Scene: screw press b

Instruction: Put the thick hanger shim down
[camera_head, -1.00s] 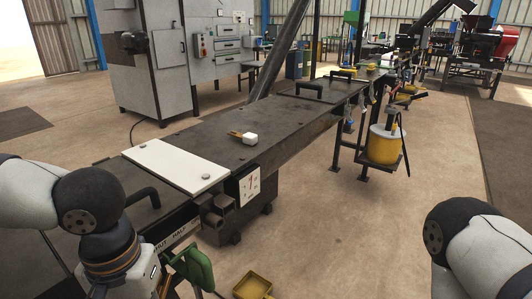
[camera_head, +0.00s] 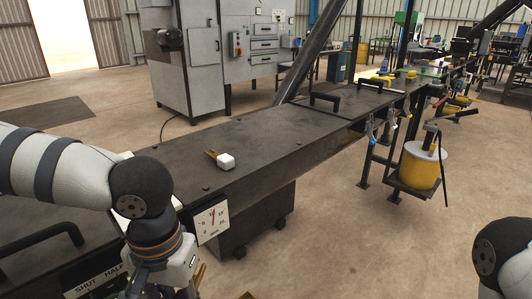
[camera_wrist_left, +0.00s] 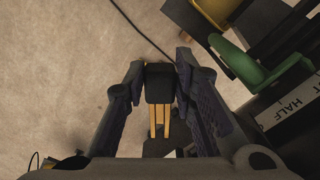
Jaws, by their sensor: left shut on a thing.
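My left gripper (camera_wrist_left: 159,88) is shut on a dark block with yellow, brass-like prongs, which I take to be the thick hanger shim (camera_wrist_left: 158,82). In the left wrist view the block sits between the two fingers, with pale floor beyond it. In the head view my left gripper (camera_head: 165,290) is at the bottom edge, beside the near side of the dark bench (camera_head: 270,140), its fingertips mostly cut off. A white block with brass prongs (camera_head: 226,161) lies on the bench top, apart from the gripper. My right gripper is out of view.
A white dial plate (camera_head: 211,222) is on the bench's near side, close to my left wrist. Black handles (camera_head: 325,101) stand up from the bench top. A green handle (camera_wrist_left: 262,68) shows in the left wrist view. Much of the bench top is clear.

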